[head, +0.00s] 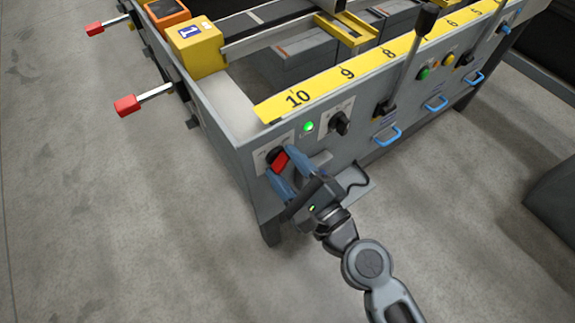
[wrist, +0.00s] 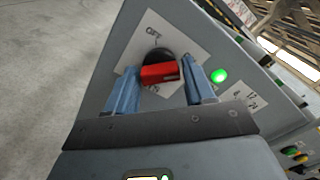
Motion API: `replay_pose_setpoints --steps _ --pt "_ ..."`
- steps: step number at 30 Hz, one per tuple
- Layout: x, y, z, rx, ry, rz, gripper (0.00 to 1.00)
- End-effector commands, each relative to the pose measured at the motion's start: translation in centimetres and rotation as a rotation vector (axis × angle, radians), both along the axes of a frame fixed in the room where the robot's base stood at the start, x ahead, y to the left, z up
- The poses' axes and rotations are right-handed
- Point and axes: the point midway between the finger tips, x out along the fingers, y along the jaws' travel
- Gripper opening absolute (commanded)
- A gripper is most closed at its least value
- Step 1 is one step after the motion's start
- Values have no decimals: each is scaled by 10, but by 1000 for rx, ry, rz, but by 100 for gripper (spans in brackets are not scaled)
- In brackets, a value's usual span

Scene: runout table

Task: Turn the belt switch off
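The belt switch (wrist: 160,73) is a red handle on a black round base, on a white label plate at the near corner of the grey table front. In the wrist view the plate reads OFF above the base, and a partly hidden ON shows below the red handle. The switch also shows in the head view (head: 280,161). A green lamp (head: 308,127) beside it is lit. My gripper (head: 292,168) is open, its two blue fingers (wrist: 160,88) on either side of the red handle, with gaps showing. Whether a fingertip touches it I cannot tell.
A black knob (head: 340,123) sits right of the lamp. Blue pull handles (head: 388,137) stick out along the front. Red-tipped levers (head: 127,105) stick out from the left end. A yellow numbered strip (head: 350,75) runs along the top edge. The floor left of the table is clear.

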Motion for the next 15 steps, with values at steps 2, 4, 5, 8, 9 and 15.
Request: replay_pose_setpoints --steps 2,4,5,8,9,15 --pt "0 0 0 0 0 0 45" --pt "0 0 0 0 0 0 39" --pt "0 0 0 0 0 0 36" --pt "0 0 0 0 0 0 26" --pt "0 0 0 0 0 0 22" --pt "0 0 0 -2 -2 0 14"
